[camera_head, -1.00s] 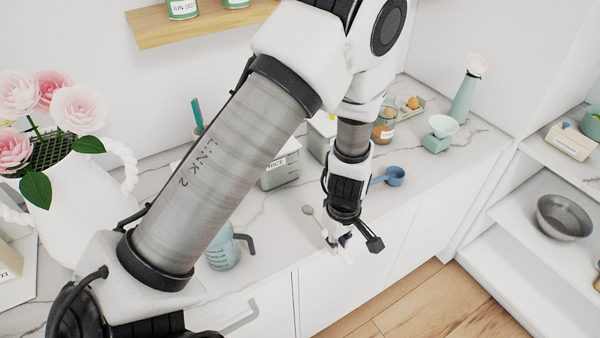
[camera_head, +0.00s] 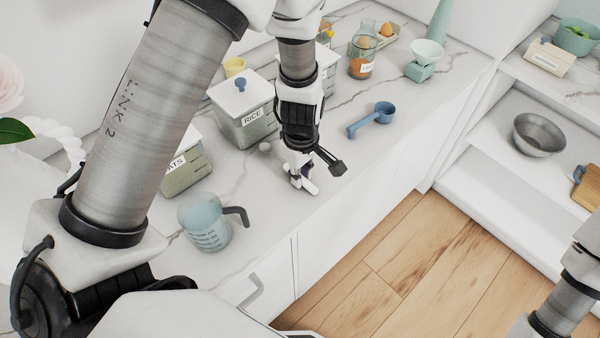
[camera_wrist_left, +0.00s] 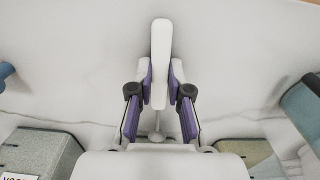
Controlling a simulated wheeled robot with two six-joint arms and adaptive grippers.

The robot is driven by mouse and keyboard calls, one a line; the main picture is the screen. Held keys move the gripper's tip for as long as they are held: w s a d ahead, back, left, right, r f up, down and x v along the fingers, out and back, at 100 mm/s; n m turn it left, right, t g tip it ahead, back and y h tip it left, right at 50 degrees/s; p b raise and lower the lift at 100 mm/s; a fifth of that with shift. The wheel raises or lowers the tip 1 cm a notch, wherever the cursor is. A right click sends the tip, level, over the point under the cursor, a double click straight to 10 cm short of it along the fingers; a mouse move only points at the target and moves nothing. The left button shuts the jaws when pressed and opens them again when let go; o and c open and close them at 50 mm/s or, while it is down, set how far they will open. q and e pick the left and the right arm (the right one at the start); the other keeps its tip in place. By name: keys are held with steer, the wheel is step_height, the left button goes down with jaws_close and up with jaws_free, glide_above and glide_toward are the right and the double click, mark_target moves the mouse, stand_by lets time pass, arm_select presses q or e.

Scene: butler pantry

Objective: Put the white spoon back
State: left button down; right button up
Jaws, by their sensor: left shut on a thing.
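The white spoon (camera_wrist_left: 161,50) shows in the left wrist view as a pale handle between the purple finger pads of my left gripper (camera_wrist_left: 161,88). Its small round end (camera_wrist_left: 157,137) is partly hidden near the gripper's base. In the head view my left gripper (camera_head: 301,176) is low over the marble counter near its front edge, shut on the spoon. The spoon's round end (camera_head: 265,147) shows just left of the gripper. I cannot tell whether the spoon touches the counter. My right gripper is outside the views.
A blue measuring scoop (camera_head: 372,119) lies to the right on the counter (camera_head: 345,150). A blue measuring jug (camera_head: 205,222) stands at the front left. The RICE canister (camera_head: 243,110) stands behind the gripper. A glass jar (camera_head: 362,55) and green scale (camera_head: 424,60) are farther back.

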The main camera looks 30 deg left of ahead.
arm_select(q)
steer(key=shift+f, duration=0.2)
steer(key=c, duration=1.2)
jaws_free()
steer(key=shift+a, duration=0.1)
steer(key=shift+c, duration=0.2)
steer(key=shift+o, duration=0.7)
steer(key=shift+w+a+f, duration=0.1)
steer(key=shift+a, duration=0.05)
step_height(320, 180, up, 8)
steer(key=shift+w+r+b, duration=0.1)
steer(key=shift+w+b, duration=0.05)
steer(key=shift+b, duration=0.6)
steer(key=shift+w, duration=0.1)
